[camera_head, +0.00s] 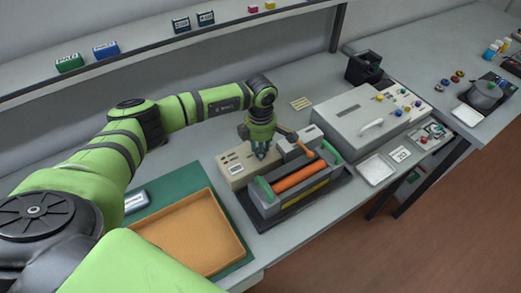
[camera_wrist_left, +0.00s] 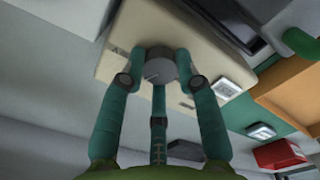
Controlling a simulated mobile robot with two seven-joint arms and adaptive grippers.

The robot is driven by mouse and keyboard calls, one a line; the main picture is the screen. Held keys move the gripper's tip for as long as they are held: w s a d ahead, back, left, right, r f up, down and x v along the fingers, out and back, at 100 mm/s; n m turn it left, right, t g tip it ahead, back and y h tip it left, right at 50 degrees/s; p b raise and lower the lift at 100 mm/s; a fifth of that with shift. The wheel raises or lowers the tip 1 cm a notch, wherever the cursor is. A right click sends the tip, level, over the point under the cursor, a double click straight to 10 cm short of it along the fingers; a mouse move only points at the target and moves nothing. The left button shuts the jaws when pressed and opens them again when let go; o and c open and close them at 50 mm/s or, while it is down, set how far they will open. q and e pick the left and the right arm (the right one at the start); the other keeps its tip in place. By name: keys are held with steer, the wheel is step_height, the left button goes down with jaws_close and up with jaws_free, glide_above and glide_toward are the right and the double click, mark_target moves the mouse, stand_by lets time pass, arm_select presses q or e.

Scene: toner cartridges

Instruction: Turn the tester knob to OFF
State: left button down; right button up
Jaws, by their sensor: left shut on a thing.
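The panel lettering is too small to read, so I cannot tell the setting. My left gripper (camera_head: 261,152) reaches down over the tester. It also shows in the left wrist view (camera_wrist_left: 160,79), with its teal fingers closed around the knob. The knob is hidden behind the fingers in the head view. My right gripper is not in view.
The cartridge (camera_head: 297,177) sits in a dark cradle close to the tester. A large grey machine (camera_head: 352,117) stands to the right. An orange tray (camera_head: 242,241) lies on a green mat at the front left. A shelf (camera_head: 150,47) runs along the back.

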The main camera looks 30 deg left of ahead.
arm_select(q)
steer(key=n+b, duration=0.1)
steer(key=n, duration=0.4)
steer(key=shift+s+f+n+b, duration=0.1)
steer(key=shift+f+n+b, duration=0.1)
steer(key=shift+n+b, duration=0.15)
steer(key=n+b, duration=0.1)
steer(key=n, duration=0.8)
steer(key=shift+b, duration=0.35)
steer(key=n, duration=0.4)
steer(key=shift+r+n, duration=0.1)
steer(key=shift+n, duration=0.15)
steer(key=c, duration=0.9)
jaws_free()
